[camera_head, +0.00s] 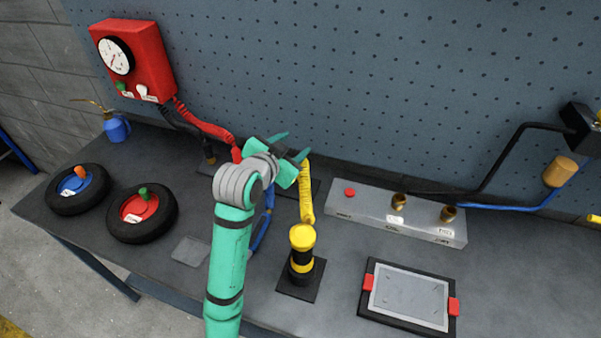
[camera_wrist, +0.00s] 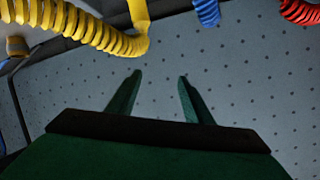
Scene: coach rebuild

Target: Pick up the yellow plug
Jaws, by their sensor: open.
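The yellow plug (camera_head: 302,238) stands upright on a small dark base plate on the bench, with black bands around its body. A yellow coiled hose (camera_head: 306,195) rises from it toward the back. My gripper (camera_head: 290,144) is above the bench, up and to the left of the plug, near the pegboard, and is open and empty. In the wrist view the two green fingers (camera_wrist: 158,98) are spread apart in front of the pegboard. The yellow coiled hose (camera_wrist: 85,28) crosses the top left there. The plug body cannot be made out in the wrist view.
A metal block (camera_head: 395,213) with brass fittings stands right of the plug. A framed tray (camera_head: 408,296) lies at the front right. Two black wheels (camera_head: 142,212) lie left, below a red gauge box (camera_head: 133,62). A blue hose (camera_head: 262,228) and red hose (camera_head: 205,125) run near my arm.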

